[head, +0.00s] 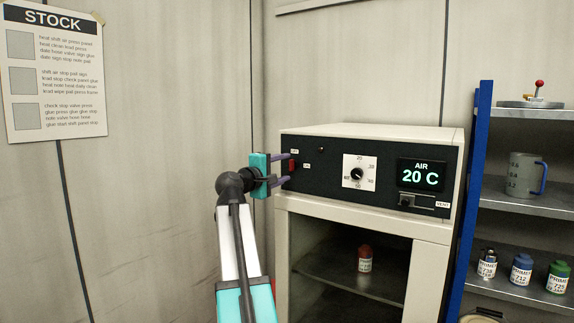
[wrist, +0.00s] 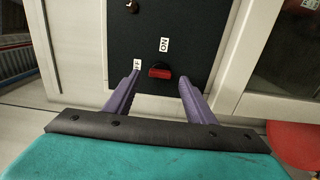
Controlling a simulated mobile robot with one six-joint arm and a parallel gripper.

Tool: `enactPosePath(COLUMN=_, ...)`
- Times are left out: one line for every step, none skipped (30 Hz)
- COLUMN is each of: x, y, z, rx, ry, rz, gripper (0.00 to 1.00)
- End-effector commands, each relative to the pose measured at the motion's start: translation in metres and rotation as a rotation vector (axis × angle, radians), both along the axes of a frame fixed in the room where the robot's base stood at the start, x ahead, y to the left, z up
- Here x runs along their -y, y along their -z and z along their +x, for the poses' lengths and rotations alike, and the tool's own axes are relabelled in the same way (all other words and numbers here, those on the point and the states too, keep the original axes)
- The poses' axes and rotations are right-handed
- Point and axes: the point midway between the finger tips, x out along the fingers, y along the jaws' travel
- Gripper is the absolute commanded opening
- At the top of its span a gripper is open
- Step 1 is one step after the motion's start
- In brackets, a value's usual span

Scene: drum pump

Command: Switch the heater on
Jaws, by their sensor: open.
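The heater (head: 372,131) is a cream box with a black front panel, standing on a cabinet. Its red switch (head: 291,166) is at the panel's left end, beside small OFF and ON labels. My gripper (head: 287,168) is open at that end, its purple fingers pointing at the panel. In the wrist view the red switch (wrist: 160,72) lies between the fingertips, with a gap on both sides. The ON label (wrist: 164,45) is clear there; the other label (wrist: 137,65) is partly hidden by the left finger. I cannot tell which way the switch is set.
The panel also has a small dark lamp (head: 321,149), a dial (head: 357,173), a display (head: 421,175) reading AIR 20 C and a vent slider (head: 407,200). A red-capped bottle (head: 365,258) stands in the cabinet. A blue-framed shelf (head: 476,190) with containers is at right.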

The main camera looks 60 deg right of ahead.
Motion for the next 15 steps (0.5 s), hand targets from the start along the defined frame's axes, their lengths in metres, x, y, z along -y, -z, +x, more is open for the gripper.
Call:
enactPosePath(x=0.008, y=-0.002, z=0.000, rx=0.000, ry=0.003, rz=0.001, gripper=0.50)
enactPosePath(x=0.012, y=-0.002, z=0.000, rx=0.000, ry=0.003, rz=0.001, gripper=0.50)
enactPosePath(x=0.017, y=-0.002, z=0.000, rx=0.000, ry=0.002, rz=0.001, gripper=0.50)
enactPosePath(x=0.019, y=-0.002, z=0.000, rx=0.000, ry=0.001, rz=0.001, gripper=0.50)
enactPosePath(x=0.022, y=-0.001, z=0.000, rx=0.000, ry=0.001, rz=0.001, gripper=0.50)
enactPosePath(x=0.025, y=-0.001, z=0.000, rx=0.000, ry=0.001, rz=0.001, gripper=0.50)
enactPosePath(x=0.027, y=-0.001, z=0.000, rx=0.000, ry=0.001, rz=0.001, gripper=0.50)
enactPosePath(x=0.028, y=-0.001, z=0.000, rx=0.000, ry=0.001, rz=0.001, gripper=0.50)
enactPosePath(x=0.030, y=-0.001, z=0.000, rx=0.000, ry=0.001, rz=0.001, gripper=0.50)
enactPosePath(x=0.031, y=-0.001, z=-0.001, rx=0.000, ry=0.001, rz=0.000, gripper=0.50)
enactPosePath(x=0.032, y=0.000, z=-0.001, rx=0.000, ry=0.001, rz=0.000, gripper=0.50)
enactPosePath(x=0.032, y=0.000, z=-0.001, rx=0.000, ry=0.001, rz=0.000, gripper=0.50)
enactPosePath(x=0.032, y=0.000, z=-0.001, rx=0.000, ry=0.001, rz=0.000, gripper=0.50)
enactPosePath(x=0.033, y=0.000, z=-0.001, rx=0.000, ry=0.001, rz=0.000, gripper=0.50)
enactPosePath(x=0.033, y=0.000, z=-0.001, rx=0.000, ry=0.001, rz=0.000, gripper=0.50)
